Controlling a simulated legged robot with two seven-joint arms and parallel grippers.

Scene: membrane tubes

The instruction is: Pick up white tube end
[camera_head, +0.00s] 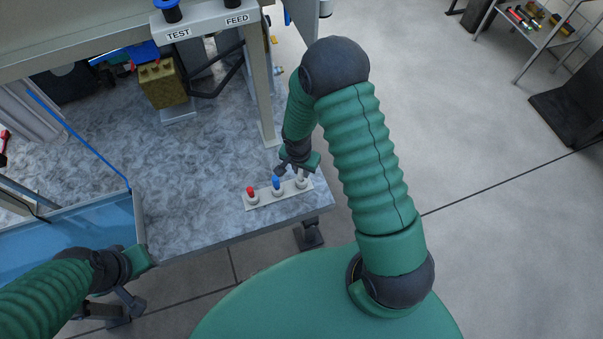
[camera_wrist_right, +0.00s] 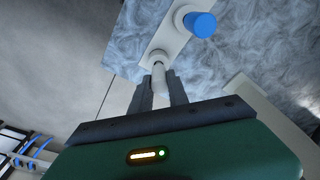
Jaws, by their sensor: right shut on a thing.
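The white tube end (camera_head: 303,175) stands at the right end of a light holder strip (camera_head: 263,197) near the table's front right corner. My right gripper (camera_head: 301,168) is over it. In the right wrist view the right gripper (camera_wrist_right: 158,95) is shut on the white tube end (camera_wrist_right: 159,74), with a finger on each side. Its lower end meets a round socket of the strip. A blue tube end (camera_head: 277,183) stands in the middle and a red one (camera_head: 251,191) at the left. My left gripper (camera_head: 130,300) is at the lower left, and its jaws are unclear.
A blue-walled tray (camera_head: 85,232) lies at the table's left front. A frame labelled TEST and FEED (camera_head: 207,22) stands at the back, with a post (camera_head: 258,90) left of my right arm. The middle of the mottled tabletop (camera_head: 190,160) is clear.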

